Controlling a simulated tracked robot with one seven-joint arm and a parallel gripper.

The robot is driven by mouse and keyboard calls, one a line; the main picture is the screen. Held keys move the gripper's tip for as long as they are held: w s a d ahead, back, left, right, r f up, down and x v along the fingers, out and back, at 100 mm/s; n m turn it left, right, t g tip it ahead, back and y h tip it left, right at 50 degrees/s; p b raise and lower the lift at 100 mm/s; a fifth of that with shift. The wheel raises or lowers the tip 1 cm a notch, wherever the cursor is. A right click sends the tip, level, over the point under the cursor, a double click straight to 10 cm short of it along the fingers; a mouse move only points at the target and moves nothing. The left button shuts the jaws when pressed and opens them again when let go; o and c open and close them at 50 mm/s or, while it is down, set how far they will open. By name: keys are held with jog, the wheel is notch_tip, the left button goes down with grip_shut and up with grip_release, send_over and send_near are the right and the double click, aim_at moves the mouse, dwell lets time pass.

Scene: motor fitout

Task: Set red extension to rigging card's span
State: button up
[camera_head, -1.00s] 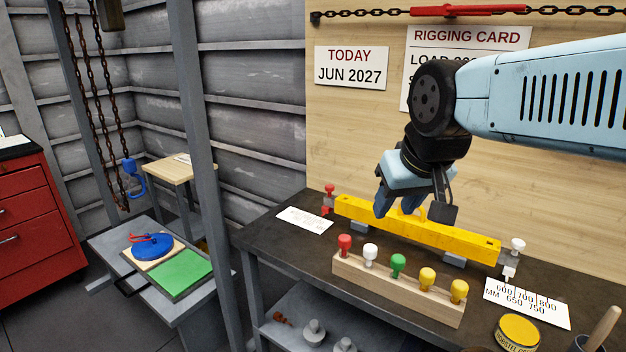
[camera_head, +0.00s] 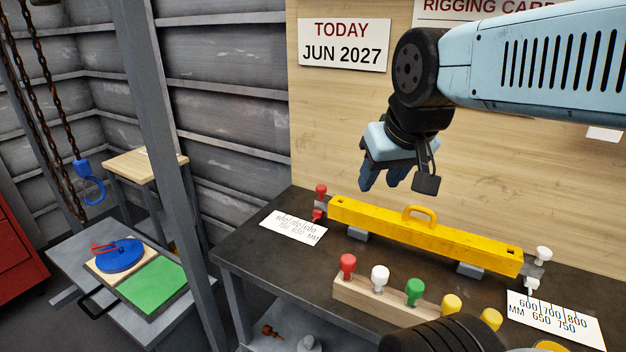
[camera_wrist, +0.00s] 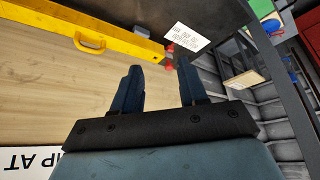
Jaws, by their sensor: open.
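The yellow spreader beam (camera_head: 380,229) lies on grey supports on the dark bench, with a handle (camera_head: 420,215) on top. Its left end has the red extension (camera_head: 318,203) with a red-knobbed pin; its right end has a white-knobbed pin (camera_head: 543,254). A scale card (camera_head: 294,227) lies by the red end, its figures too small to read surely. Another scale card (camera_head: 555,318) by the white end reads 600, 700, 800 and 650, 750. The rigging card (camera_head: 465,10) on the board is mostly cut off or hidden. My gripper (camera_head: 383,182) is open and empty above and behind the beam's left half.
A wooden rack (camera_head: 385,304) with red, white, green and yellow knobbed pins stands in front of the beam. A TODAY JUN 2027 card (camera_head: 344,44) hangs on the board. A grey post (camera_head: 165,150) stands left of the bench. A low table (camera_head: 95,285) holds a blue disc and green pad.

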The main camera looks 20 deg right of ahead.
jog(key=shift+a, duration=0.1)
jog(key=o, duration=0.3)
jog(key=shift+w, duration=0.25)
jog(key=shift+g, duration=0.3)
jog(key=w, duration=0.9)
jog(key=w+f, duration=0.1)
jog(key=w, duration=0.3)
jog(key=shift+w+a+f, duration=0.1)
jog(key=shift+w, duration=0.15)
send_near(322, 187)
jog(key=shift+g, duration=0.3)
jog(key=x, duration=0.9)
jog(key=shift+w, duration=0.3)
grip_shut()
